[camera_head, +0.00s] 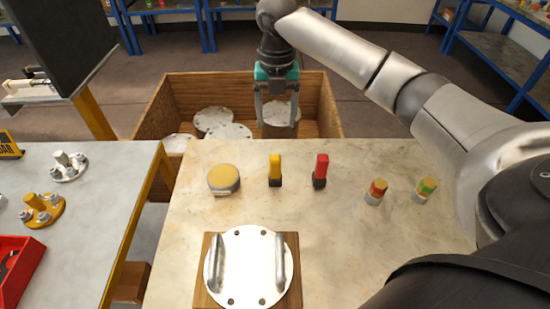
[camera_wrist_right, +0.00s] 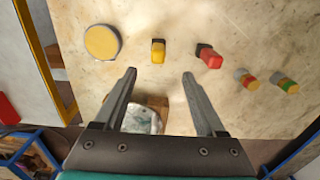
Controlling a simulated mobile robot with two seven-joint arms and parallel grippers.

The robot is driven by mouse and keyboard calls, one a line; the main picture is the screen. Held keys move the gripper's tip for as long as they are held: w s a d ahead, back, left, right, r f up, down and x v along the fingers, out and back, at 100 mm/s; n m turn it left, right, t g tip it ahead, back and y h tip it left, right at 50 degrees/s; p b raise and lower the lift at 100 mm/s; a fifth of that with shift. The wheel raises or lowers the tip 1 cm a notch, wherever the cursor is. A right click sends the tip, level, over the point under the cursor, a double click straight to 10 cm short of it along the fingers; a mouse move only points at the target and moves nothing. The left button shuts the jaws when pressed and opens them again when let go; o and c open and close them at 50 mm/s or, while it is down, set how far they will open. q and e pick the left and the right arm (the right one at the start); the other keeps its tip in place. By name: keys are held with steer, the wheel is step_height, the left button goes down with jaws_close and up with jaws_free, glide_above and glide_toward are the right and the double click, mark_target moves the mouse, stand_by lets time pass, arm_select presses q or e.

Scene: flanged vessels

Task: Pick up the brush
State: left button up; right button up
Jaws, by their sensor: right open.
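Two upright tools with dark ends stand on the pale stone-topped table (camera_head: 400,240): a yellow one (camera_head: 275,168) and a red one (camera_head: 321,168). Either may be the brush; I cannot tell which. In the right wrist view, the yellow tool (camera_wrist_right: 158,51) lies just beyond the fingertips, and the red tool (camera_wrist_right: 208,56) is to its right. My right gripper (camera_head: 278,122) is open and empty, pointing down over the wooden crate beyond the table's far edge. It also shows in the right wrist view (camera_wrist_right: 159,75). My left gripper is not in view.
A yellow-topped round tin (camera_head: 223,179) stands left of the tools; two banded cylinders (camera_head: 376,191) (camera_head: 426,189) stand right. A handled flange plate (camera_head: 248,268) lies in front. The wooden crate (camera_head: 160,108) holds several metal discs. A grey bench (camera_head: 105,200) is left.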

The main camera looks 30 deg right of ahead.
mark_target(275, 157)
steer(key=f+b, duration=0.1)
steer(key=f, duration=0.3)
steer(key=f+b, duration=0.1)
steer(key=f, duration=0.4)
steer(key=shift+s+a+f, duration=0.1)
steer(key=shift+s, duration=0.1)
steer(key=shift+s+a+f+b, duration=0.15)
steer(key=shift+f+b, duration=0.2)
steer(key=shift+f, duration=1.1)
steer(key=shift+s+a+f+b, duration=0.15)
steer(key=shift+f+b, duration=0.15)
steer(key=shift+f, duration=1.1)
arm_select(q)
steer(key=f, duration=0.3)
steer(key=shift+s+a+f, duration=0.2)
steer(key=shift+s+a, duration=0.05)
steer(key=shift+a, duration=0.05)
arm_select(e)
steer(key=shift+w, duration=0.1)
steer(key=shift+r, duration=0.1)
steer(key=shift+c, duration=0.4)
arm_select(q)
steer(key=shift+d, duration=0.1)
arm_select(e)
jaws_close()
